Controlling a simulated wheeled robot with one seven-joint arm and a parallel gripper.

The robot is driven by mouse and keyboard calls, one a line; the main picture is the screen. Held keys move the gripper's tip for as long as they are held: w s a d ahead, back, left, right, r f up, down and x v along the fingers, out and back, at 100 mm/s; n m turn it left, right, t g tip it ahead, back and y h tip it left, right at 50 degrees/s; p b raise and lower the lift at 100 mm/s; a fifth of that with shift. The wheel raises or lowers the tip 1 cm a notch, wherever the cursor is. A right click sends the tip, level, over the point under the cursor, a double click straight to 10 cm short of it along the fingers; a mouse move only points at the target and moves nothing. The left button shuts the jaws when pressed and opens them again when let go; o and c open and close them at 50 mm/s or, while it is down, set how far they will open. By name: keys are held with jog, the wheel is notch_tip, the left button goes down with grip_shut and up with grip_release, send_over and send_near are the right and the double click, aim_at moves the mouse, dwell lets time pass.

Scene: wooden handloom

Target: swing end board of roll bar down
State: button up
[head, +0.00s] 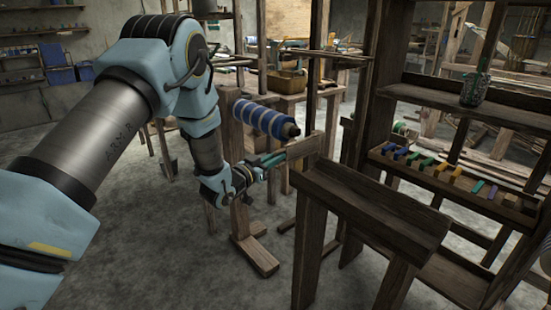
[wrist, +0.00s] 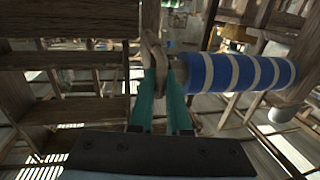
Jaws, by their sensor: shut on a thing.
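The roll bar (head: 264,120) carries a blue roll with white stripes and lies almost level, its dark end pointing right. It also shows in the wrist view (wrist: 240,75), right of my fingers. The end board (head: 306,147) is a pale wooden piece at the right, below the roll's end. In the wrist view the narrow board (wrist: 152,52) runs up from between my teal fingers. My gripper (head: 282,156) is shut on this board, with its fingertips (wrist: 162,75) on either side of it. My fingers partly hide the gripped part.
A dark wooden bench (head: 370,210) stands close on the right of my gripper. Behind it is a loom frame with a shelf of coloured pieces (head: 450,180). A wooden foot (head: 255,255) stands on the floor below. Open floor lies at the lower left.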

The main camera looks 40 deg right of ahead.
grip_shut()
dwell(1.0)
